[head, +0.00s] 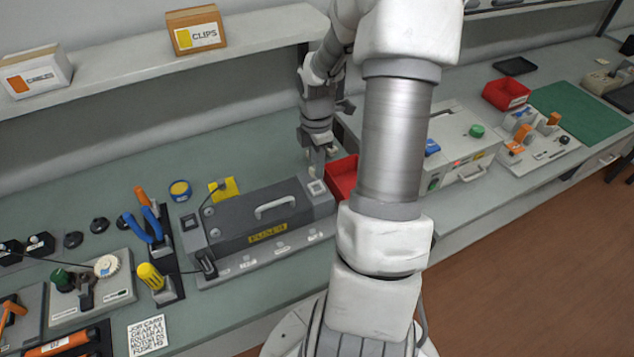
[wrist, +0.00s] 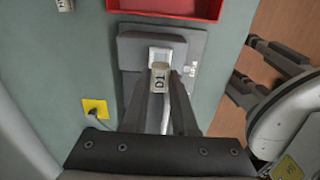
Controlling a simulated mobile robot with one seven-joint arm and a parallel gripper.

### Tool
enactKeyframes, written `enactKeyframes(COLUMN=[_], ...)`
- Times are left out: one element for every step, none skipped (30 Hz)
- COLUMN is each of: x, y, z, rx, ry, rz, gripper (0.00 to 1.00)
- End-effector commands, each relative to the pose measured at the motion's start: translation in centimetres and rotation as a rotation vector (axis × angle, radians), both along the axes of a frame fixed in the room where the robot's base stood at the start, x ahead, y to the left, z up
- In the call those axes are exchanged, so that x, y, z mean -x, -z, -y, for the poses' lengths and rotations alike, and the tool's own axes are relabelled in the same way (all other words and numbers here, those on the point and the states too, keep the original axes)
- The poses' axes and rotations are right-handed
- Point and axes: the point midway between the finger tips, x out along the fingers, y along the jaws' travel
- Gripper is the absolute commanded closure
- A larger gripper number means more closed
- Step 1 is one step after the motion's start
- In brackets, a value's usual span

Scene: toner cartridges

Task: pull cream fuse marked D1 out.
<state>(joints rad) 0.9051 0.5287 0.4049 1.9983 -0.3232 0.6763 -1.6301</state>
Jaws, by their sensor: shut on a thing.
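The cream fuse marked D1 (wrist: 159,76) is between my fingertips in the wrist view, its marking facing the camera. My gripper (wrist: 162,88) is shut on it. In the head view my gripper (head: 317,168) points down over the right end of the dark grey fuse box (head: 230,222). A pale-framed square socket (head: 317,187) is just below the fingertips, and its frame also shows beyond the fuse in the wrist view (wrist: 160,53). I cannot tell whether the fuse's lower end is clear of the socket.
A red bin (head: 343,178) stands close to the right of the box. A small cream block (wrist: 64,5) lies on the bench behind. The box carries a grey handle (head: 275,206) and a yellow FUSES label (head: 267,233). A yellow note (head: 224,189) lies behind it.

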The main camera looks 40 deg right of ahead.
Motion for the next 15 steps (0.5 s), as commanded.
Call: enactKeyframes(x=[0.0,0.0,0.0,0.0,0.0,0.0,0.0,0.0,0.0,0.0,0.0,0.0,0.0,0.0,0.0], y=[-0.1,-0.1,0.0,0.0,0.0,0.0,0.0,0.0,-0.1,-0.2,-0.3,-0.5,-0.7,-0.9,-1.3], z=[0.0,0.0,0.0,0.0,0.0,0.0,0.0,0.0,0.0,0.0,0.0,0.0,0.0,0.0,0.0], rx=[0.000,0.000,0.000,0.000,0.000,0.000,0.000,0.000,0.000,0.000,0.000,0.000,0.000,0.000,0.000], ry=[0.000,0.000,0.000,0.000,0.000,0.000,0.000,0.000,0.000,0.000,0.000,0.000,0.000,0.000,0.000], rz=[0.000,0.000,0.000,0.000,0.000,0.000,0.000,0.000,0.000,0.000,0.000,0.000,0.000,0.000,0.000], gripper=[1.00,1.00,1.00,1.00,1.00,1.00,1.00,1.00,1.00,1.00,1.00,1.00,1.00,1.00,1.00])
